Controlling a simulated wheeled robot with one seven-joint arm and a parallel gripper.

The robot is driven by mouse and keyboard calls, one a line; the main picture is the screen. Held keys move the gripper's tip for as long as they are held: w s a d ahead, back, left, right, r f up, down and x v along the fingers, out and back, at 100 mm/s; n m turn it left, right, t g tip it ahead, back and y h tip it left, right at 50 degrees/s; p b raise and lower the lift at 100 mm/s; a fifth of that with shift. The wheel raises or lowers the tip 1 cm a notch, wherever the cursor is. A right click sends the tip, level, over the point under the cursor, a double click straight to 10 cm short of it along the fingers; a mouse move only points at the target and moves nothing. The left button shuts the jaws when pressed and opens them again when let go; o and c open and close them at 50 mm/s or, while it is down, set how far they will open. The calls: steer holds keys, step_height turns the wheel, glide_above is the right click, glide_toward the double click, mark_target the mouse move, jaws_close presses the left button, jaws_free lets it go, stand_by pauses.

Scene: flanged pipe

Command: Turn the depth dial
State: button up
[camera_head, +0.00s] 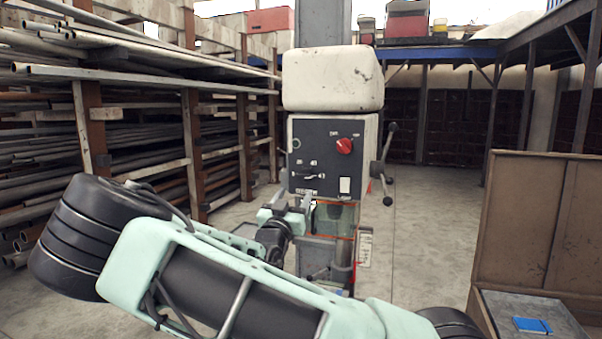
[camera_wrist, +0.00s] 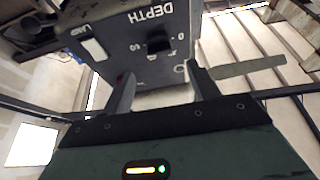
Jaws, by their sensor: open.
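The depth dial (camera_wrist: 158,43) is a small black knob on a dark grey control panel, beside the white word DEPTH, which appears upside down in the wrist view. In the head view the black dial (camera_head: 308,176) is low on the panel's left side. My gripper (camera_wrist: 161,82) is open and empty, its two fingers apart and pointing at the panel. The dial shows beyond the fingertips, roughly between them, and no contact is visible. In the head view my gripper (camera_head: 287,204) is just below the panel's lower left edge.
The panel also carries a red knob (camera_head: 344,146) and a white switch (camera_head: 345,185). A lever handle (camera_head: 386,165) sticks out on the machine's right. Pipe racks (camera_head: 140,130) stand at left and a brown cabinet (camera_head: 535,215) at right. The floor right of the machine is clear.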

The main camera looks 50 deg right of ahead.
mark_target(303, 178)
steer(key=p+x, duration=0.2)
steer(key=x, duration=0.4)
steer(key=shift+w+d+r+p, duration=0.1)
steer(key=shift+d+r+p, duration=0.1)
steer(key=shift+p, duration=0.15)
steer(key=shift+w+d+r, duration=0.1)
steer(key=shift+w+d, duration=0.2)
steer(key=shift+d, duration=0.4)
steer(key=c, duration=1)
